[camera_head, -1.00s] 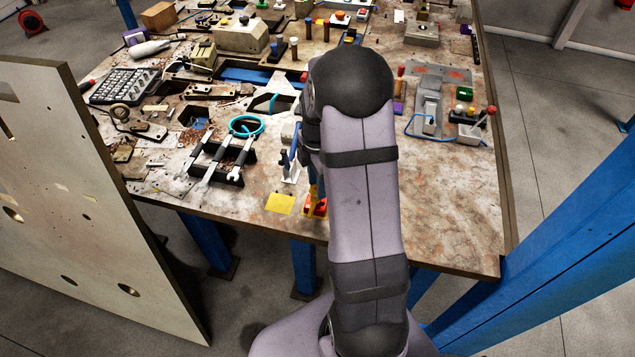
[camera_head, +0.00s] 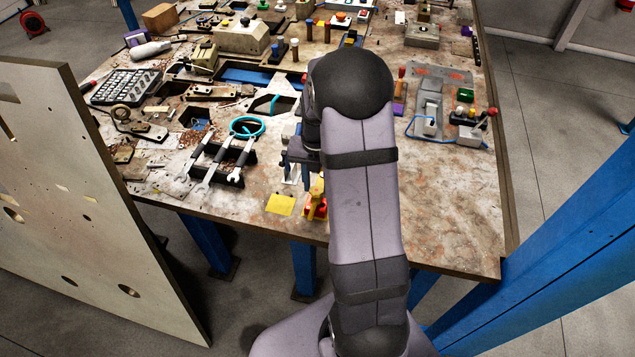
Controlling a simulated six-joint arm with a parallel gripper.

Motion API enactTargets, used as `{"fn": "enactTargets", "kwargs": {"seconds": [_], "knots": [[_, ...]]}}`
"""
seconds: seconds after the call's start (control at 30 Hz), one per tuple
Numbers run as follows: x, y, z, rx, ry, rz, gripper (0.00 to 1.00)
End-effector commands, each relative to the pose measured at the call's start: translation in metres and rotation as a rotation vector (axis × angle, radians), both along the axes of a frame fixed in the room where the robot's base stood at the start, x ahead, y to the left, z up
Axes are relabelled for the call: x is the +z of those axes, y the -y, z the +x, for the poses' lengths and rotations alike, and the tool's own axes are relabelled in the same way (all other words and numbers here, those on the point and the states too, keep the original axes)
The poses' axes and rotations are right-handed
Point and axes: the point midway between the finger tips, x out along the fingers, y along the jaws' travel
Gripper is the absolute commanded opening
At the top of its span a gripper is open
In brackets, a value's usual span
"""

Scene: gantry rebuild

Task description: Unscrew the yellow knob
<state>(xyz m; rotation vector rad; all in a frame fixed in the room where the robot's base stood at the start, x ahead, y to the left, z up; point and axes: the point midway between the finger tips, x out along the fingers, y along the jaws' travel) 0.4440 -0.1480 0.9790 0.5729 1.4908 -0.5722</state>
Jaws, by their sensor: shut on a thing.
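The yellow knob (camera_head: 317,188) shows just left of my forearm, above a small red and yellow base (camera_head: 318,211) near the table's front edge. My gripper (camera_head: 303,172) is at the upper left of the visible yellow part, at the side of my arm. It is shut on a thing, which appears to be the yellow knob. My own arm hides much of the gripper, and the exact contact between fingers and knob is too small to make out.
A yellow square (camera_head: 280,204) lies flat left of the base. Several wrenches rest on a black holder (camera_head: 232,172) further left, beside a teal ring (camera_head: 247,126). The table's front right (camera_head: 450,215) is clear.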

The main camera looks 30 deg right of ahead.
Motion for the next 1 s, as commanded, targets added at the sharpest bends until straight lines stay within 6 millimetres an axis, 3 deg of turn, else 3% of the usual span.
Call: {"fn": "enactTargets", "kwargs": {"seconds": [0.4,0.97,1.0], "knots": [[-0.0018,-0.0023,-0.0008,0.212,-0.005,0.001,0.09],[-0.003,-0.003,-0.0019,0.242,-0.007,0.003,0.09],[-0.003,-0.003,-0.002,0.241,-0.009,0.003,0.41]]}}
